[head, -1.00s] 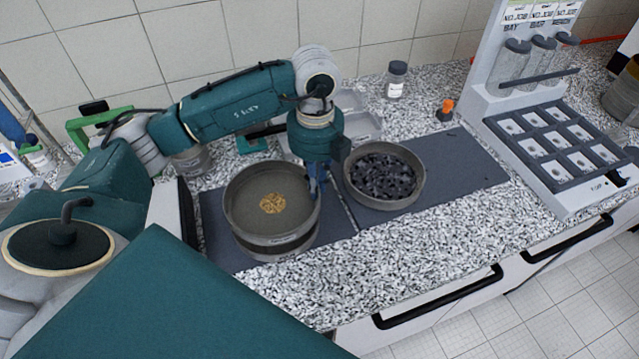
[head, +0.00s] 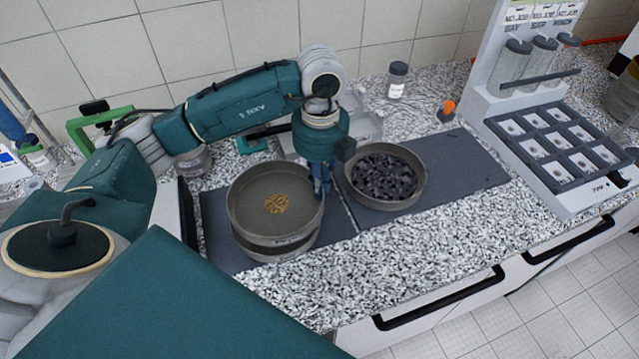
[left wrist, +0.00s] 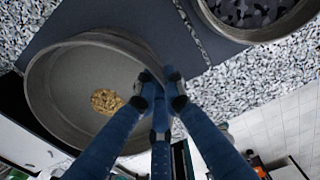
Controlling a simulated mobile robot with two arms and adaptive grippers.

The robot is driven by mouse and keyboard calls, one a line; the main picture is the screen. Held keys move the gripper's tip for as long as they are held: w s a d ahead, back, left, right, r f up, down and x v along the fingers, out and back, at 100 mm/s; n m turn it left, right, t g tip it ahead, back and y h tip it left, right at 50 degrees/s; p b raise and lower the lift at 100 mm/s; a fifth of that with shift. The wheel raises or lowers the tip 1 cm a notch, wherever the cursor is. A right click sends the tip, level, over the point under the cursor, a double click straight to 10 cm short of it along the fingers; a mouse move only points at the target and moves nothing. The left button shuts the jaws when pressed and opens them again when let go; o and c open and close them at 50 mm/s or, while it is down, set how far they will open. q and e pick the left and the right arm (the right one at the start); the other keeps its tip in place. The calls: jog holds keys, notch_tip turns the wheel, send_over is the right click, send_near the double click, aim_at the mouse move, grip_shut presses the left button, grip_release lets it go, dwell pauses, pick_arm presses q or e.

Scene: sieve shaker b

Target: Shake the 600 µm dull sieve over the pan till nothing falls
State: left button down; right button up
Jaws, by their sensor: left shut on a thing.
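The dull grey sieve (head: 252,205) is in the head view, left of centre, with a small heap of tan grains (head: 277,204) on its mesh. Another round grey vessel (head: 275,249), likely the pan, shows beneath it; the gap between them is hard to judge. My left gripper (head: 321,190) is shut on the right side of the sieve's rim. In the left wrist view the fingers (left wrist: 160,92) close on the rim of the sieve (left wrist: 45,95), and the grains (left wrist: 106,101) lie near its middle. My right gripper is not in view.
A second round vessel (head: 418,190) with dark lumps stands just right of the gripper on a grey mat (head: 465,160). A lidded jar (head: 397,82) and an orange-topped item (head: 447,108) stand behind. A rack with a compartment tray (head: 560,145) is at right. The front counter is clear.

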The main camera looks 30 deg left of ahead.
pick_arm(q)
jog(key=shift+s+a, duration=0.3)
jog(key=shift+a, duration=0.2)
jog(key=shift+s+a, duration=0.25)
jog(key=shift+a, duration=0.2)
jog(key=shift+w+d, duration=0.35)
jog(key=shift+d, duration=0.2)
jog(key=shift+w+d, duration=0.3)
jog(key=shift+d, duration=0.25)
jog(key=shift+s+a+b, duration=0.2)
jog(key=shift+s+a, duration=0.15)
jog(key=shift+a, duration=0.2)
jog(key=shift+s+a+b, duration=0.2)
jog(key=shift+s+a, duration=0.1)
jog(key=shift+a, duration=0.25)
jog(key=shift+w+d, duration=0.35)
jog(key=shift+d, duration=0.2)
jog(key=shift+w+d, duration=0.3)
jog(key=shift+d, duration=0.25)
jog(key=shift+s+a, duration=0.35)
jog(key=shift+a, duration=0.2)
jog(key=shift+s+a, duration=0.35)
jog(key=shift+a, duration=0.2)
jog(key=shift+w+d, duration=0.35)
jog(key=shift+d, duration=0.2)
jog(key=shift+w+d, duration=0.35)
jog(key=shift+d, duration=0.2)
